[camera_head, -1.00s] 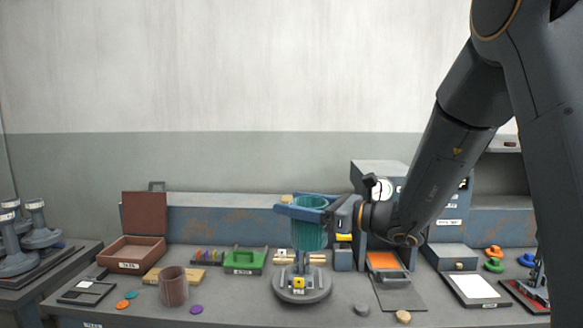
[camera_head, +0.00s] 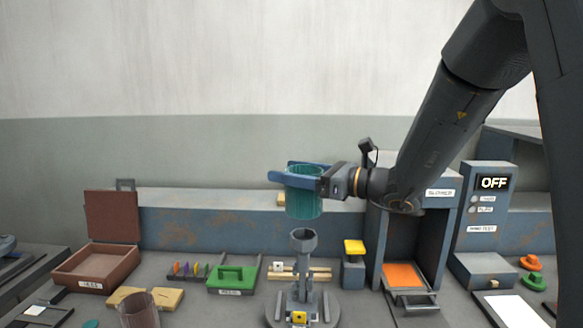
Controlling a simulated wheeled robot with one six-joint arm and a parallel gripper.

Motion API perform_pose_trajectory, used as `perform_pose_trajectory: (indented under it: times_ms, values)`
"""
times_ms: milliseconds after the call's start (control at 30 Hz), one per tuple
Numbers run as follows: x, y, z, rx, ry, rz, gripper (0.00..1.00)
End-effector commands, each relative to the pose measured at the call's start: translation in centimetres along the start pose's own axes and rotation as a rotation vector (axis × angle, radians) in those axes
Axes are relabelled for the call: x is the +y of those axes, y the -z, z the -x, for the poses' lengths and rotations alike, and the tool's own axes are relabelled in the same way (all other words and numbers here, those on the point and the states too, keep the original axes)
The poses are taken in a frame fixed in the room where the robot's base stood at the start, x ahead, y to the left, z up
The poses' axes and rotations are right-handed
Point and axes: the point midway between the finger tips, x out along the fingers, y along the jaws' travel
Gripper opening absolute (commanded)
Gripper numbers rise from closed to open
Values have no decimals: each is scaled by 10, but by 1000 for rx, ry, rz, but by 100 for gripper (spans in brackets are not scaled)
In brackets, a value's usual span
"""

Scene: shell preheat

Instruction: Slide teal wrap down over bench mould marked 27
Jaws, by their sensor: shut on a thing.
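The teal wrap (camera_head: 304,201) is an upright, open-topped ribbed cylinder in the head view. My gripper (camera_head: 299,175) is shut on it, with its blue fingers along the wrap's upper rim. The bench mould (camera_head: 304,262) is a grey post with a flared top on a round base, with a yellow tag (camera_head: 299,317) low on its front; I cannot read its number. The wrap appears above the mould's top, roughly in line with it, and the flared top shows clear below the wrap's lower edge. Depth between the two is hard to tell.
A grey cabinet (camera_head: 450,215) with an orange-floored opening (camera_head: 403,275) stands right of the mould. A display box (camera_head: 489,200) reads OFF. A yellow-topped block (camera_head: 354,247) stands close by. Left are a green tray (camera_head: 231,285), an open brown box (camera_head: 93,270) and a brown cylinder (camera_head: 140,312).

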Motion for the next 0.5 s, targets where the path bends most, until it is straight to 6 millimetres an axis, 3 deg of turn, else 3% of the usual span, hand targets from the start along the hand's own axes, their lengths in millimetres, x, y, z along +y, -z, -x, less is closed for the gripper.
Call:
perform_pose_trajectory:
  times_ms: [500]
  values:
    - [0,33,-1,0,-2,-1,44]
